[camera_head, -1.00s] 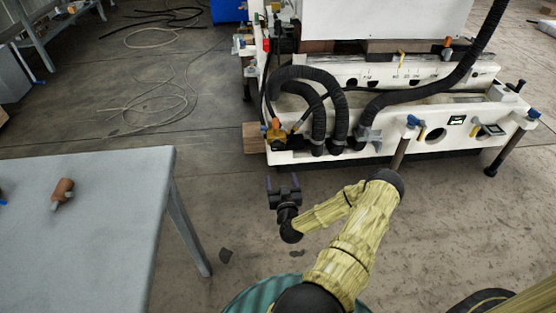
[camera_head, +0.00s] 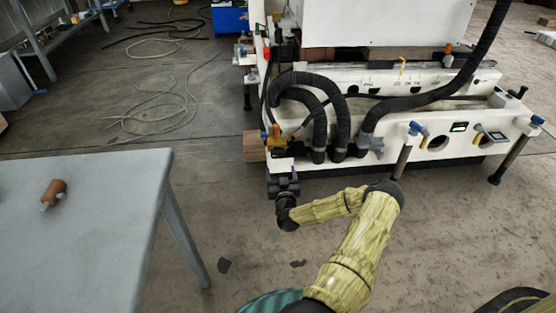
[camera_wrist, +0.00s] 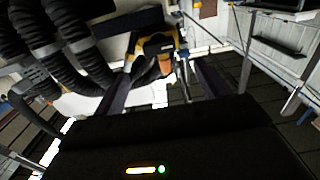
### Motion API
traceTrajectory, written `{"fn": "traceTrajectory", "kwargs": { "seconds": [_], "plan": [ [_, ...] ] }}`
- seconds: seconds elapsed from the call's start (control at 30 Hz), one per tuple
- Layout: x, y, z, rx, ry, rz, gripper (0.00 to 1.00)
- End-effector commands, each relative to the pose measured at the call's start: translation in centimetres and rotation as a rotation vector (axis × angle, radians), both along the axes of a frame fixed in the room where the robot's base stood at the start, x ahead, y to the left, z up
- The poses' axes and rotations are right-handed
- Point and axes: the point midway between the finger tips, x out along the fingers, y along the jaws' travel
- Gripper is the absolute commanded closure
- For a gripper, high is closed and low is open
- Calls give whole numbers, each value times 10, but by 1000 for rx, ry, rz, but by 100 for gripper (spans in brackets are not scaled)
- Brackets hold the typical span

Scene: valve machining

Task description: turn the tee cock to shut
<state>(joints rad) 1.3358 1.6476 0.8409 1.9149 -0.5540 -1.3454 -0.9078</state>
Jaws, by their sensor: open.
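An orange and yellow fitting (camera_head: 276,137), likely the tee cock, sits at the front left corner of the white machine, beside the black hoses. In the wrist view the yellow and orange fitting (camera_wrist: 163,64) shows ahead, between the lines of my two fingers. Its exact handle angle is too small and dark to tell. My gripper (camera_head: 283,179) is open and just in front of this corner, below the fitting in the picture. In the wrist view my gripper (camera_wrist: 160,62) has its dark fingers spread wide, with nothing held.
Thick black corrugated hoses (camera_head: 343,122) arch close to the right of the fitting. The white machine (camera_head: 437,144) carries several other small handles and blue knobs along its front. A grey table (camera_head: 100,225) with a brown cylinder (camera_head: 54,190) stands at left. Floor between is clear.

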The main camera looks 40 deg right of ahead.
Motion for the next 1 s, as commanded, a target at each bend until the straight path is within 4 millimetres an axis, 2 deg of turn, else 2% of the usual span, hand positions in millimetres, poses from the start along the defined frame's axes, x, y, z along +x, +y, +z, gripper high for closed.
{"fn": "traceTrajectory", "kwargs": {
  "seconds": [0.5, 0.67, 0.9, 0.93, 1.0],
  "plan": [
    [74, -46, -3, -1, -1, -2, 25],
    [84, -51, -1, 1, 0, 1, 25],
    [84, -51, 0, 1, 1, 1, 25],
    [84, -51, 0, 1, 1, 1, 27],
    [84, -51, 0, 1, 0, 1, 41]
  ]
}}
